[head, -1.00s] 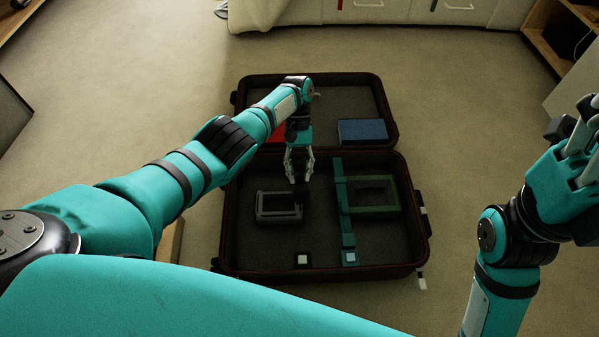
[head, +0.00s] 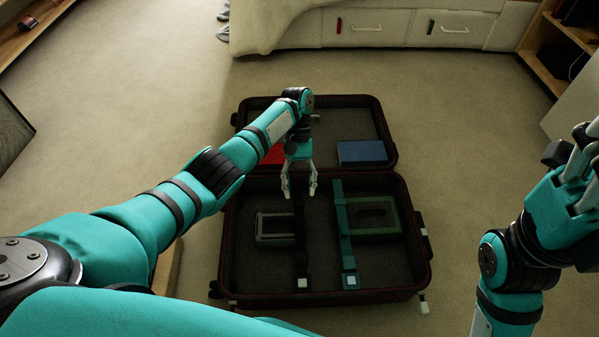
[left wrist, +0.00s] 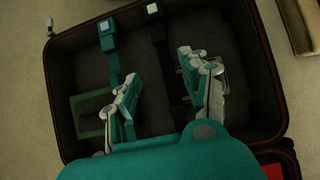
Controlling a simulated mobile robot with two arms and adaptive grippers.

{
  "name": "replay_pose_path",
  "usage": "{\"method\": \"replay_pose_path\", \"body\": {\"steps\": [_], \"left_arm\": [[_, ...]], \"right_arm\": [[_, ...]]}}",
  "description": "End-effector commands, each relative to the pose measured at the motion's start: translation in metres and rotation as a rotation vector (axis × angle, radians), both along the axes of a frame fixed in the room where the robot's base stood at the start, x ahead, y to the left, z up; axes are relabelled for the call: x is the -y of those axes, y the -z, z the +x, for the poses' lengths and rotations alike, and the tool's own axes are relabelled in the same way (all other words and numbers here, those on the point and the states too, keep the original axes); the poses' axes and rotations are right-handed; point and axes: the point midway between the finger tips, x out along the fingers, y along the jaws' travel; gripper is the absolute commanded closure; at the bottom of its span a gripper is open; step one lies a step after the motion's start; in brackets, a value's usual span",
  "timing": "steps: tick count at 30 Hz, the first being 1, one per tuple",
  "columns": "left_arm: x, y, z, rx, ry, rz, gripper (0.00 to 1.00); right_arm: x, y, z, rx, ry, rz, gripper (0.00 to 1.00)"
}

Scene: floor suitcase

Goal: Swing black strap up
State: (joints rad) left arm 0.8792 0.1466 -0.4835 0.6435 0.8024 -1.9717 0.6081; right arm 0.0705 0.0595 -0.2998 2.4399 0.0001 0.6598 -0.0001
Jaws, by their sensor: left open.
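The black strap (head: 302,250) runs front to back inside the near half of the open suitcase (head: 226,245), with a pale square piece at its front end. It also shows in the left wrist view (left wrist: 160,42), running between my left gripper's fingers and partly behind one of them. My left gripper (head: 300,194) is open and empty at the strap's far end, and it fills the middle of the left wrist view (left wrist: 165,100). I cannot tell whether it touches the strap. My right gripper (head: 583,150) is raised at the right edge, partly cut off.
A teal strap (head: 344,235) lies right of the black one, across a green frame-shaped item (head: 388,230). A grey box-like item (head: 262,228) lies to the left. The far half holds a blue item (head: 362,152) and a red item (head: 272,156).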

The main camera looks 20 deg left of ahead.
Motion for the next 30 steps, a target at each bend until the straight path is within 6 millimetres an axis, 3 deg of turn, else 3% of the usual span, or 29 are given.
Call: {"method": "replay_pose_path", "body": {"steps": [3, 15, 30], "left_arm": [[-0.003, -0.022, 0.002, 0.008, 0.003, 0.006, 0.54], [0.0, -0.06, 0.0, 0.001, 0.003, 0.001, 0.54], [0.0, -0.063, 0.0, -0.001, 0.002, 0.001, 0.54]], "right_arm": [[0.0, 0.0, 0.0, 0.0, 0.0, -0.001, 0.6], [0.0, 0.0, 0.0, 0.0, 0.0, -0.001, 0.6], [0.0, 0.0, 0.0, 0.0, 0.0, -0.001, 0.6]]}}
